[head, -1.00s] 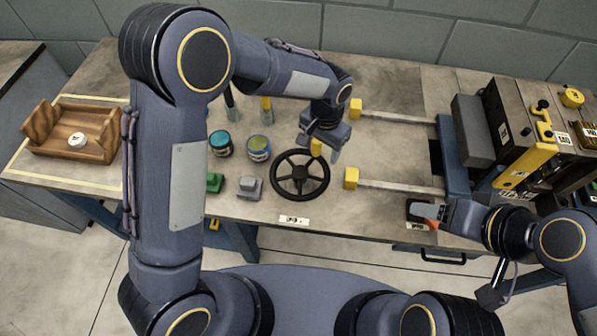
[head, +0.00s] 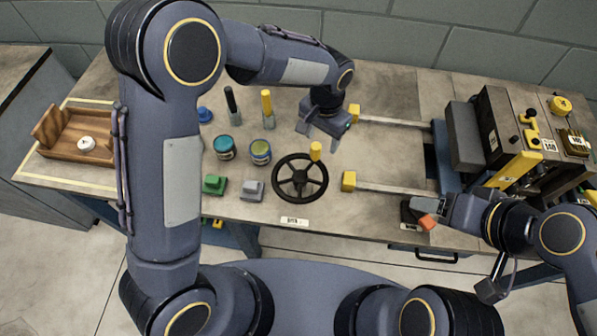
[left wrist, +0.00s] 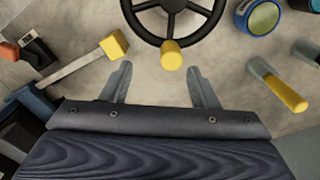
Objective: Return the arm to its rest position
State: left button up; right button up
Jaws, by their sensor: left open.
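My left gripper (head: 322,137) is open and empty over the bench, behind the black handwheel (head: 276,190). The wheel's yellow knob (head: 316,150) is at its far right rim, apart from the fingers in the head view. In the left wrist view, the two fingers of the left gripper (left wrist: 160,84) stand wide apart. The yellow knob (left wrist: 172,56) and part of the handwheel (left wrist: 140,24) show beyond them. My right gripper (head: 431,212) is low at the bench's front right, by a small dark block with an orange part (head: 427,222); its jaws are unclear.
Two yellow-ended bars (head: 392,188) lead to the machine (head: 497,130) at right. Two tins (head: 260,152), a green block (head: 214,185), a grey block (head: 252,189) and upright handles (head: 267,104) stand left of the left gripper. A wooden tray (head: 65,152) is far left.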

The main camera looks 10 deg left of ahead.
pick_arm(q)
notch_tip(320, 180, up, 2)
jog(key=shift+r+p, duration=0.15)
jog(key=shift+p, duration=0.4)
jog(key=shift+a+r, duration=0.2)
jog(key=s+a+r+n+t+h, duration=0.1)
jog(key=s+a+r+n, duration=0.15)
jog(key=a+r, duration=0.35)
jog(key=s+a+r+n+t+h, duration=0.1)
jog(key=s+a+r+h, duration=0.1)
jog(key=s+a+r, duration=0.45)
jog(key=s+a+n+t, duration=0.3)
jog(key=s+a, duration=0.4)
jog(key=s, duration=0.6)
jog(key=shift+a+f+n+t+h, duration=0.3)
jog(key=shift+a+f+n+h, duration=0.1)
jog(key=shift+n, duration=0.45)
